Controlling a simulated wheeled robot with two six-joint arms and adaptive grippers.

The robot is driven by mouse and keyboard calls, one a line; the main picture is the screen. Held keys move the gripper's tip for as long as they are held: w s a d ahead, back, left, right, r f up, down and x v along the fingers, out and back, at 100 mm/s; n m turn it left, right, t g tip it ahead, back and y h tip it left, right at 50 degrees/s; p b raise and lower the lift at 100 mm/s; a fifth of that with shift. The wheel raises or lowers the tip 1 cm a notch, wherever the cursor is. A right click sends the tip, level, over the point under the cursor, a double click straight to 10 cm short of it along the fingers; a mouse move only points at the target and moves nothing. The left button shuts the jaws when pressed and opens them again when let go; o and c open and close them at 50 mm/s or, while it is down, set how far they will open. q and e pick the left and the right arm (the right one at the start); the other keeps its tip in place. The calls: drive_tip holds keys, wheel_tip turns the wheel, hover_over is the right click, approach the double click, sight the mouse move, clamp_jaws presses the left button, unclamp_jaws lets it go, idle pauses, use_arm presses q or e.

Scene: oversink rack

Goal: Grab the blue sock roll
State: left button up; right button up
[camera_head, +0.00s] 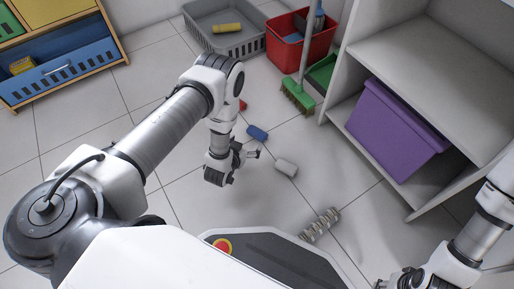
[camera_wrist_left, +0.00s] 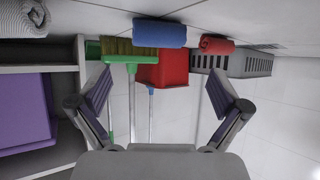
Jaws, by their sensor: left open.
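The blue sock roll (camera_head: 257,132) lies on the tiled floor, between a red roll and a white roll. It also shows in the left wrist view (camera_wrist_left: 160,33), near the top middle and beyond the fingertips. My left gripper (camera_head: 244,167) is open and empty, close to the blue roll on its near side and apart from it. In the left wrist view its two fingers (camera_wrist_left: 160,80) stand wide apart. My right gripper (camera_head: 392,280) shows partly at the bottom right edge, far from the roll; its jaws are unclear.
A white roll (camera_head: 286,167), a red roll (camera_head: 242,105) and a striped roll (camera_head: 320,225) lie on the floor nearby. A green broom (camera_head: 299,95), red bucket (camera_head: 288,48) and grey basket (camera_head: 243,40) stand behind. A shelf with a purple bin (camera_head: 395,128) stands right.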

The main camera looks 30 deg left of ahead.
sight(255, 134)
use_arm(q)
drive_tip(key=shift+w+f+b, duration=0.3)
drive_tip(key=shift+w+f, duration=0.1)
drive_tip(key=shift+f, duration=0.3)
drive_tip(key=shift+w+a+f+b, duration=0.15)
drive_tip(key=shift+w+b, duration=0.15)
drive_tip(key=shift+w, duration=0.25)
drive_tip(key=shift+w+d+f+b, duration=0.15)
drive_tip(key=shift+w+b, duration=0.15)
drive_tip(key=shift+w, duration=0.2)
drive_tip(key=b+x, duration=0.4)
drive_tip(key=shift+w+f+b, duration=0.1)
drive_tip(key=shift+w+b, duration=0.25)
drive_tip(key=shift+w, duration=0.05)
use_arm(e)
drive_tip(key=shift+t, duration=0.4)
drive_tip(key=f, duration=0.2)
drive_tip(key=w+f, duration=0.1)
drive_tip(key=f, duration=0.2)
drive_tip(key=w+f, duration=0.1)
drive_tip(key=f, duration=0.2)
use_arm(q)
drive_tip(key=shift+w, duration=0.15)
use_arm(e)
drive_tip(key=shift+w, duration=0.1)
drive_tip(key=shift+r, duration=0.2)
use_arm(q)
drive_tip(key=c, duration=0.7)
